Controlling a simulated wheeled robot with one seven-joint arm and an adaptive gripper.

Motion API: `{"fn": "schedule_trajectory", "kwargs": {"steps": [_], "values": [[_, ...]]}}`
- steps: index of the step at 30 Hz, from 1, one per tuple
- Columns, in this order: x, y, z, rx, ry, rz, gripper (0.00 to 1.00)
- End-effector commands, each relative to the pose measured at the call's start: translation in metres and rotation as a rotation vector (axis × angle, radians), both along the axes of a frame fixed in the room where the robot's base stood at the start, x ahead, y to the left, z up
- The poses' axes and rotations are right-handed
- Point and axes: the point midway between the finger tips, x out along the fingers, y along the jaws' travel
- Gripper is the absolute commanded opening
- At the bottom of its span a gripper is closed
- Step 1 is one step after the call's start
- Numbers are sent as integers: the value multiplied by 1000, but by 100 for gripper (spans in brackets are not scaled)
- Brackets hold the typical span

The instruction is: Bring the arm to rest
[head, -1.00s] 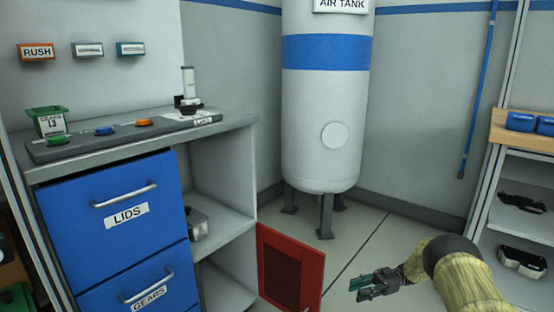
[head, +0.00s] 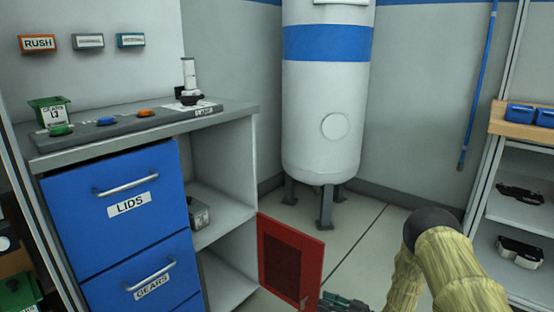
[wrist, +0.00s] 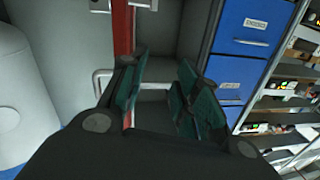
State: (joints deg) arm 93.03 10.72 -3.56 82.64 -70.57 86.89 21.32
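My arm (head: 447,262), in a yellowish sleeve with a dark joint, is bent at the lower right of the head view. My gripper (head: 343,302) is low at the bottom edge there, partly cut off, just right of the open red door (head: 290,262). In the wrist view my gripper (wrist: 158,88) has its dark green finger pads apart with nothing between them. The red door's edge (wrist: 123,30) shows beyond the left finger.
A blue drawer cabinet (head: 118,235) with open shelves stands left. The white air tank (head: 325,110) stands on dark legs at the back. A shelf rack (head: 520,180) is at the right. Bare floor (head: 365,235) lies between.

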Motion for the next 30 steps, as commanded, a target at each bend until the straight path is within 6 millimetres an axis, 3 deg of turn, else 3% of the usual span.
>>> {"fn": "schedule_trajectory", "kwargs": {"steps": [5,8,11,15,19,24,30], "values": [[-45,7,-45,-107,193,-223,32],[-82,5,-69,-186,319,-330,32],[-129,1,-91,-276,457,-425,32],[-207,-9,-111,-412,655,-529,32],[-281,-20,-117,-532,827,-595,32],[-371,-32,-110,-670,1023,-651,32],[-444,-42,-92,-782,1180,-683,32]]}}
